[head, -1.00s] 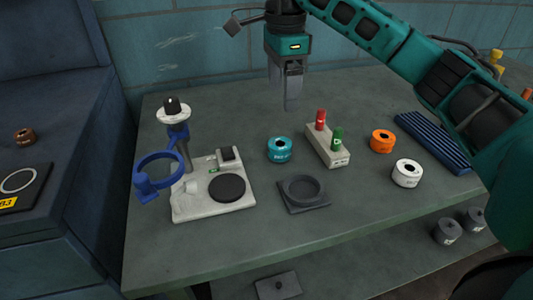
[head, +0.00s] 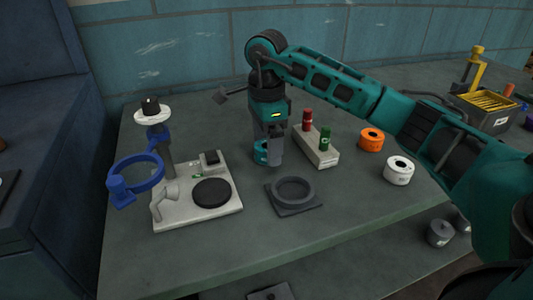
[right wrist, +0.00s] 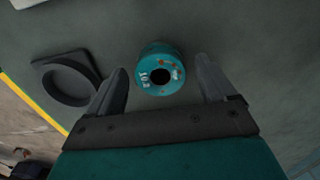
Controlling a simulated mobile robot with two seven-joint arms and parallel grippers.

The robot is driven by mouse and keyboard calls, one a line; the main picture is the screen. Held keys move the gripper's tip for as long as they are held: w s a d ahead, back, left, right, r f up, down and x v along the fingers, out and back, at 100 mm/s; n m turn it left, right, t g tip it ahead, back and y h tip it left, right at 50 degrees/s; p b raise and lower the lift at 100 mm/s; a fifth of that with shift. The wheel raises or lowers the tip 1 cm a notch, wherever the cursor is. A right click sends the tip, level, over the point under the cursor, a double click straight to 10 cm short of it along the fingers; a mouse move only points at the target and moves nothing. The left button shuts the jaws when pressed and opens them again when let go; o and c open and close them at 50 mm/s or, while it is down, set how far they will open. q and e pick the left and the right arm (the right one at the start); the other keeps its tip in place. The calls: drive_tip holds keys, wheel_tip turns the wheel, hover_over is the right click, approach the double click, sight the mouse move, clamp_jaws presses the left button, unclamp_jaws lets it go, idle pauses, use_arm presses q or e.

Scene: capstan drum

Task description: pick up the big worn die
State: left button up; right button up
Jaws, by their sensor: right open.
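The worn die is a teal ring with a dark centre hole and rusty worn spots. It stands on the green table in the head view (head: 260,154), partly hidden by my right gripper (head: 272,158). In the right wrist view, the die (right wrist: 158,57) lies between the two open fingers of my right gripper (right wrist: 161,63), with a gap on each side. The fingers point down at the die and hold nothing. My left gripper is not in view.
A red and a green plug stand in a pale block (head: 322,155) just right of the gripper. A dark round-recess holder (head: 292,208) lies in front. An orange ring (head: 371,139) and a white ring (head: 398,171) stand right. A pale stand base (head: 226,207) is left.

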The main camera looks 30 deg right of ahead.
drive_tip(key=shift+f, duration=0.6)
drive_tip(key=c, duration=1.5)
drive_tip(key=shift+r, duration=0.1)
drive_tip(key=shift+w+r, duration=0.1)
drive_tip(key=shift+r, duration=0.05)
